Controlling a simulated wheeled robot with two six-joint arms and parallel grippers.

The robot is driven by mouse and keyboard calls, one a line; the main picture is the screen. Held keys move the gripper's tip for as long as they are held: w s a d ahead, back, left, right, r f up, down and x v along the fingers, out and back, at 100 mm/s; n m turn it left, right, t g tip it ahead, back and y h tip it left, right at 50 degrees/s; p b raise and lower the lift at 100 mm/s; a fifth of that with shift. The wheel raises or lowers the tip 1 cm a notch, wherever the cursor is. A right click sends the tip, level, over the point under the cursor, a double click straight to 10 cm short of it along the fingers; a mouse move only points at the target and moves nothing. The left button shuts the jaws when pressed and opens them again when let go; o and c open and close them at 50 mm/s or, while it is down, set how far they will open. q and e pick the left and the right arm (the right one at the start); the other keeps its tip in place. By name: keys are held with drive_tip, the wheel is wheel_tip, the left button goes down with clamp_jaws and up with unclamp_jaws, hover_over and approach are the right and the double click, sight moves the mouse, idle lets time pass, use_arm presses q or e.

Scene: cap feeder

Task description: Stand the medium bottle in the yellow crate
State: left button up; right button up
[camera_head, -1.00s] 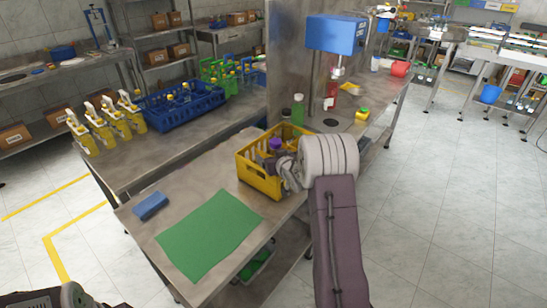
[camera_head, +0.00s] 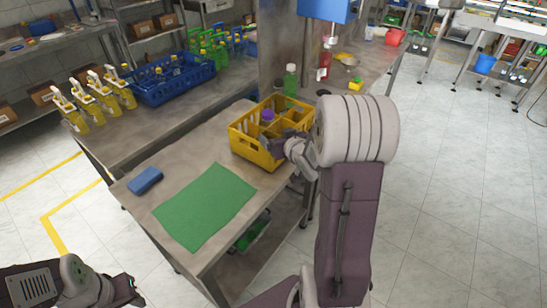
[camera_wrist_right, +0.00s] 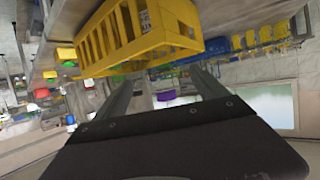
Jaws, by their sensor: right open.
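The yellow crate (camera_head: 240,144) stands on the steel bench, and its yellow side fills the top of the wrist view (camera_wrist_right: 160,42). A purple-capped bottle (camera_head: 268,116) stands inside it, its body mostly hidden by the crate; I cannot tell whether it is the medium bottle. My right gripper (camera_head: 284,144) is at the crate's near right side. In the wrist view its two fingers (camera_wrist_right: 163,88) are apart with nothing held, and a small purple thing (camera_wrist_right: 166,96) shows beyond them. My left arm's end (camera_head: 118,290) is at the bottom left, its jaws unclear.
A green bottle (camera_head: 291,80) and a red bottle (camera_head: 324,66) stand behind the crate, near a blue-headed machine (camera_head: 326,10). A green mat (camera_head: 205,205) and a blue block (camera_head: 145,181) lie on the bench's front. A blue crate (camera_head: 175,85) is on the left bench.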

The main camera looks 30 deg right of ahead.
drive_tip(key=shift+s+a+f, duration=0.1)
drive_tip(key=shift+a+f, duration=0.15)
drive_tip(key=s+a+f+n+g+y, duration=0.1)
drive_tip(key=s+a+f+g, duration=0.45)
drive_tip(key=s+a, duration=0.45)
drive_tip(key=s+a+f+n+g+y, duration=0.1)
drive_tip(key=s+a+f+g, duration=0.5)
drive_tip(key=s, duration=0.6)
wheel_tip(320, 180, up, 6)
drive_tip(key=a+p, duration=0.1)
drive_tip(key=p, duration=0.4)
drive_tip(key=shift+g+p, duration=0.3)
drive_tip(key=shift+g, duration=0.05)
